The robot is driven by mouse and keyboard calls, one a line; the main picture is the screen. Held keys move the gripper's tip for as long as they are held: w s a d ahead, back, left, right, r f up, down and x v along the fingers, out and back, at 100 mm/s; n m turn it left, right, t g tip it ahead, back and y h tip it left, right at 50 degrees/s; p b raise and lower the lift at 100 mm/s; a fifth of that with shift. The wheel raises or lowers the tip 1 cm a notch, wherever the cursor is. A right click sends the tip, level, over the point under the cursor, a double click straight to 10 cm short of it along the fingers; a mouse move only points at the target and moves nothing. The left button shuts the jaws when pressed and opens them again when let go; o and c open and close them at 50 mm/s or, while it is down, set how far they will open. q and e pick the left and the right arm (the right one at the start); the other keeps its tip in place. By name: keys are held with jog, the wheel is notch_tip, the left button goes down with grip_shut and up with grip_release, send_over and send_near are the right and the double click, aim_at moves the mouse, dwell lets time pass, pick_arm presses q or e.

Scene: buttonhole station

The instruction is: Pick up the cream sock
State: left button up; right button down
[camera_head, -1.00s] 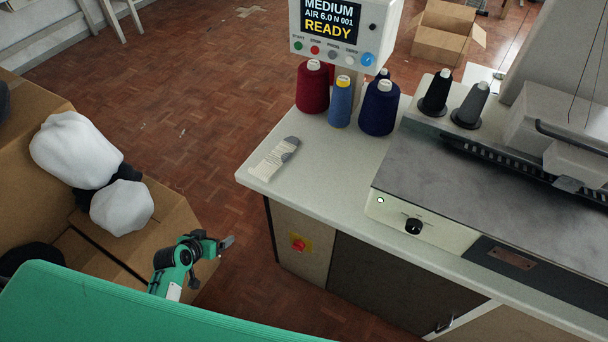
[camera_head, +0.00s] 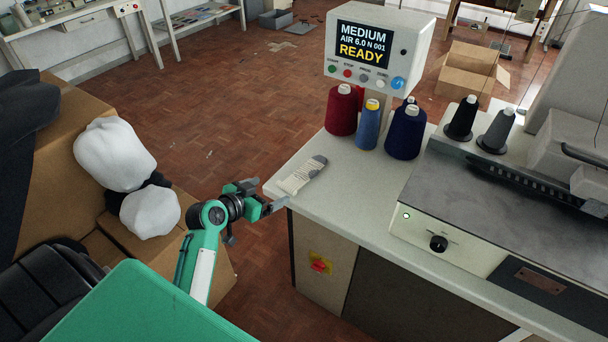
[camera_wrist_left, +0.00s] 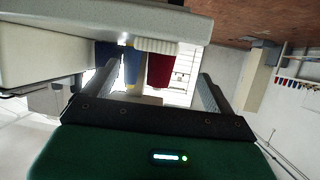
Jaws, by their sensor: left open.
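The cream sock (camera_head: 301,178) lies flat near the left corner of the pale worktop, its grey end away from me. My left gripper (camera_head: 272,197) is open and empty at that corner, just left of the sock and apart from it. In the left wrist view, the open fingers (camera_wrist_left: 158,88) stand on either side, with the sock's ribbed cream end (camera_wrist_left: 152,45) ahead between them along the worktop edge. My right gripper is not in view.
Red, blue and navy thread cones (camera_head: 367,124) stand behind the sock under a display box (camera_head: 378,52) reading READY. A grey-topped machine (camera_head: 490,190) fills the right of the worktop (camera_head: 350,205). Cardboard boxes (camera_head: 75,140) with white bundles stand left. Open floor lies between.

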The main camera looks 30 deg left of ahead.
aim_at(285, 187)
pick_arm(q)
jog(key=shift+x, duration=1.4)
jog(key=x, duration=0.4)
jog(key=shift+d+f+p, duration=0.2)
jog(key=shift+d+p, duration=0.1)
jog(key=shift+d, duration=0.1)
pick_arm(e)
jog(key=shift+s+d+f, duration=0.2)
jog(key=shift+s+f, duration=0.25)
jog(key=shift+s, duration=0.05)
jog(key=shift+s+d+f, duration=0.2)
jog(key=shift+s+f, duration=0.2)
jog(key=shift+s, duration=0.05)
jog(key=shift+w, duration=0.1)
pick_arm(q)
jog(key=c, duration=1)
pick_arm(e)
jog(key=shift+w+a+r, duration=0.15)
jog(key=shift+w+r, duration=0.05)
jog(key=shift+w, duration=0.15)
